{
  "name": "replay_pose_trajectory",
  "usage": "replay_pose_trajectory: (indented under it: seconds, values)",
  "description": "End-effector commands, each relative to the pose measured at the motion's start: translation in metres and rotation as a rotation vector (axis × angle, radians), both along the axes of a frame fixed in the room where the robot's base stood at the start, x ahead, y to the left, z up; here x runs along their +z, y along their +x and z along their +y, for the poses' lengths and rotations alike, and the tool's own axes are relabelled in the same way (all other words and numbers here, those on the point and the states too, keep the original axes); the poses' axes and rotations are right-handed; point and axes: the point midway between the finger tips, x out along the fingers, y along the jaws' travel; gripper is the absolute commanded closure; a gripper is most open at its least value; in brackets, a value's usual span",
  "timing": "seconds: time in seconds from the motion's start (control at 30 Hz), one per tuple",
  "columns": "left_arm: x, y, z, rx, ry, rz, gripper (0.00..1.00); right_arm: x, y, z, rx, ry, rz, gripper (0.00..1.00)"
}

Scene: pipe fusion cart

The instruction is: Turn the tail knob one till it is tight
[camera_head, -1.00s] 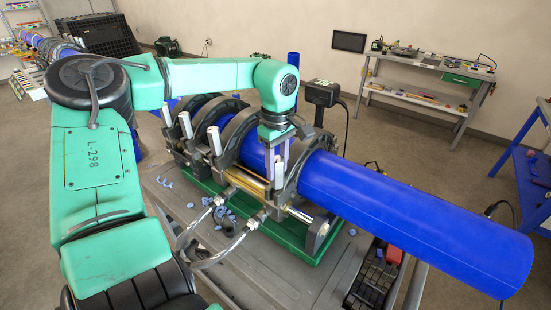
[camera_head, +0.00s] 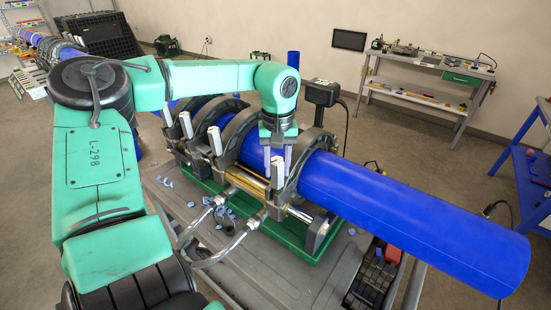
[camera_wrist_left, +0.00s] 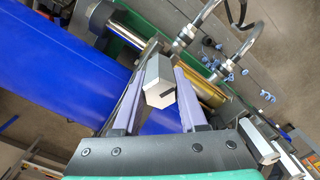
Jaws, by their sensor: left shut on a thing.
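The tail knob one, a pale grey block-shaped knob (camera_wrist_left: 158,82), sits between the fingers of my left gripper (camera_wrist_left: 158,74) in the left wrist view. The fingers are shut on its sides. In the head view my left gripper (camera_head: 277,165) points down at the clamp ring (camera_head: 292,176) near the front end of the blue pipe (camera_head: 400,215). The knob is mostly hidden there by the fingers. How tight the knob is cannot be seen. My right gripper is not in view.
Other pale upright knobs (camera_head: 215,140) stand along the clamps to the left. Hoses (camera_head: 222,238) loop in front of the machine, over its green base (camera_head: 270,238). Blue chips lie on the grey cart top (camera_head: 262,278). A black tray (camera_head: 368,285) is at the right.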

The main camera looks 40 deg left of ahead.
Motion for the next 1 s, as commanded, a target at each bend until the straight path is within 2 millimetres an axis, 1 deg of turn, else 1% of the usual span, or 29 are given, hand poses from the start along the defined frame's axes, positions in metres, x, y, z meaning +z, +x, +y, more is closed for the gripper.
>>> replay_pose_trajectory:
  seconds: [0.03,0.13,0.17,0.2,0.27,0.3,0.5,0.57,0.9,1.0]
  values:
    - [-0.003,-0.003,-0.001,-0.007,-0.003,0.013,1.0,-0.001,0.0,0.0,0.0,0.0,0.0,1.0]
    - [-0.003,-0.003,-0.001,-0.004,-0.003,0.013,1.0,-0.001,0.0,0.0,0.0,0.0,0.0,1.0]
    - [-0.003,-0.003,-0.001,-0.003,-0.003,0.013,0.47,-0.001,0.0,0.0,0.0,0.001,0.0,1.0]
    - [-0.003,-0.003,-0.001,-0.002,-0.003,0.012,0.32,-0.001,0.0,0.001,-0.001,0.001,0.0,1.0]
    - [-0.002,-0.002,-0.001,-0.001,-0.002,0.01,0.09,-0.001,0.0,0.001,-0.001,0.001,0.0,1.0]
    - [-0.002,-0.002,-0.001,-0.001,-0.002,0.008,0.0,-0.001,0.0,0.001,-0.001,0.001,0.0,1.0]
    - [0.0,-0.001,0.0,0.001,-0.001,0.003,0.0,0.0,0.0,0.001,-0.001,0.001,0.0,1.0]
    - [0.004,-0.001,0.0,0.001,-0.001,0.002,0.0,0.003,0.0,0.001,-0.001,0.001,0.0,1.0]
    - [0.056,0.0,0.0,0.002,0.0,0.0,0.0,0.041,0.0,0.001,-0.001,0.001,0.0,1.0]
    - [0.063,0.001,0.0,0.002,0.0,0.0,0.0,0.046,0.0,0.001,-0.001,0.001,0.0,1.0]
